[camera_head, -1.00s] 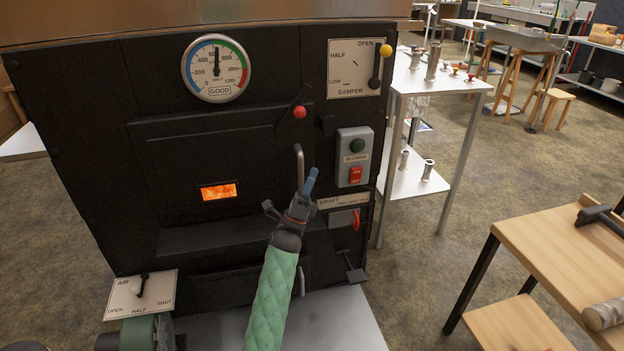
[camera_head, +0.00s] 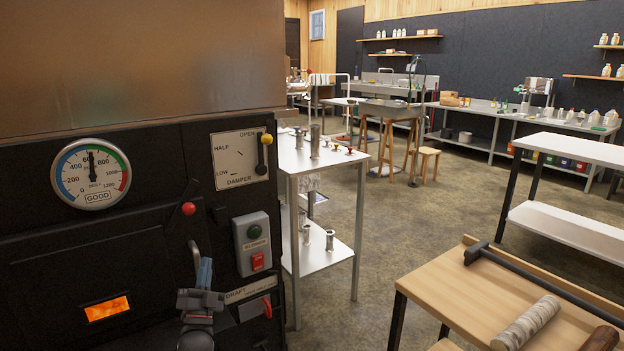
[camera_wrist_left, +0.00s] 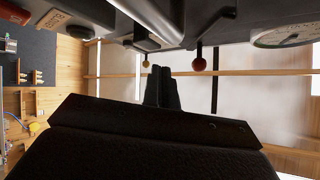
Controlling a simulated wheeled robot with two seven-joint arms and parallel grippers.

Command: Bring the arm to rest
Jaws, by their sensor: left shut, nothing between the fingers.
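My left gripper (camera_head: 205,272) is in front of the black evaporator front (camera_head: 150,250), left of the burner switch box (camera_head: 252,243). Its fingers are shut and empty, pointing up past the lower end of a metal handle (camera_head: 193,250). I cannot tell whether they touch the handle. In the left wrist view the shut fingers (camera_wrist_left: 161,86) stand in the middle with nothing between them. My right gripper is not in view.
A red-knobbed lever (camera_head: 188,208), a damper lever with a yellow knob (camera_head: 266,139) and a red draft lever (camera_head: 267,306) are close by. A metal table (camera_head: 325,255) stands right of the evaporator. A wooden table (camera_head: 455,300) with a log (camera_head: 527,323) is at lower right.

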